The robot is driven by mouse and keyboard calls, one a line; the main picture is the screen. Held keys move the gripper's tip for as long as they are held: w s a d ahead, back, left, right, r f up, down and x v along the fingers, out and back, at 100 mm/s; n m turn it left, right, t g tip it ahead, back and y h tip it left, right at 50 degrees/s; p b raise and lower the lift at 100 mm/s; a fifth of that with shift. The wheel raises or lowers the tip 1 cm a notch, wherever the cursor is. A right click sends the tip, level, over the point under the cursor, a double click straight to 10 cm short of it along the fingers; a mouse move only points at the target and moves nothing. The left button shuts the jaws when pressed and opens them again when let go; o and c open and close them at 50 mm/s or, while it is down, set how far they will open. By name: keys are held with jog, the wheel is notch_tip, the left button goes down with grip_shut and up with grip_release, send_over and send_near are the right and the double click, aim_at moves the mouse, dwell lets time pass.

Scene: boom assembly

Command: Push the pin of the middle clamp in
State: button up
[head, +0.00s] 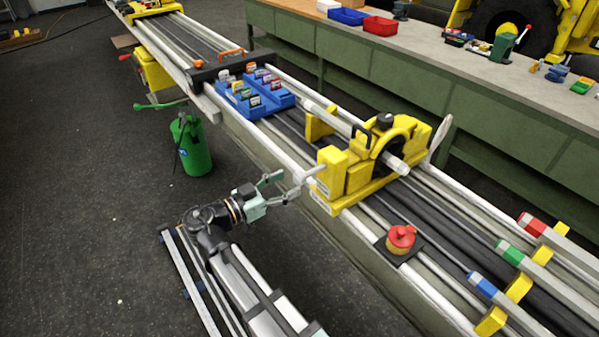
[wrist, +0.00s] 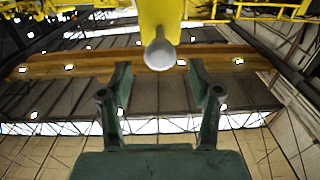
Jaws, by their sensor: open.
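The middle clamp (head: 345,180) is a yellow block with an arched ring around a pale tube, mounted on the rails. Its pin (head: 314,171) is a pale grey rod sticking out of the clamp's left side, towards my arm. In the wrist view the pin's round end (wrist: 160,54) shows below the yellow clamp (wrist: 160,15). My gripper (head: 290,183) is open and empty, just left of the pin's outer end. In the wrist view its fingertips (wrist: 160,72) stand on either side of the pin's line. I cannot tell whether they touch it.
A red button (head: 401,237) on a dark plate sits right of the clamp along the front rail. A blue tray (head: 262,105) with several small items lies on the rails behind. A green canister (head: 190,147) stands on the floor. The floor left of my arm is clear.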

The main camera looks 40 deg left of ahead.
aim_at(295, 179)
jog(key=shift+p+x, duration=0.6)
jog(key=shift+x, duration=1.8)
